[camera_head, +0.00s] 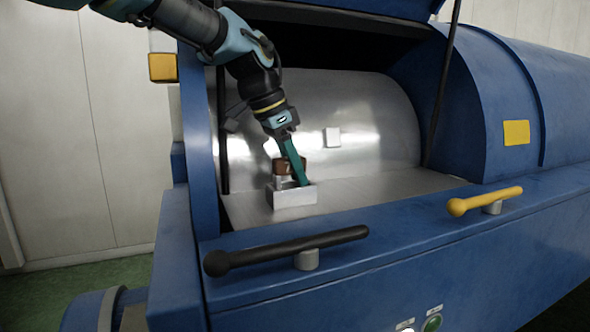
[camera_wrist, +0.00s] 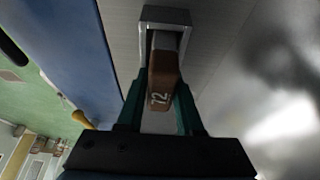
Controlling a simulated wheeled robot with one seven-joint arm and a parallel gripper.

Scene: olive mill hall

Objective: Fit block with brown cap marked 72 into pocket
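The block with the brown cap (camera_head: 283,167) shows its pale grey body below the cap. In the wrist view the cap (camera_wrist: 163,75) carries the marking 72. My gripper (camera_head: 299,178) reaches down at a tilt, with its teal fingers on either side of the cap, and appears shut on it. The wrist view also shows the fingers (camera_wrist: 162,92) flanking the cap. The pocket (camera_head: 295,197) is a pale grey square-walled box on the metal floor. The block's lower end is at the pocket's mouth; the front wall hides how deep it sits.
The blue machine housing surrounds the opening. A black handle (camera_head: 285,250) and a yellow handle (camera_head: 485,201) stand on its front ledge. A small pale square (camera_head: 332,137) is on the curved metal back. The metal floor (camera_head: 385,187) right of the pocket is clear.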

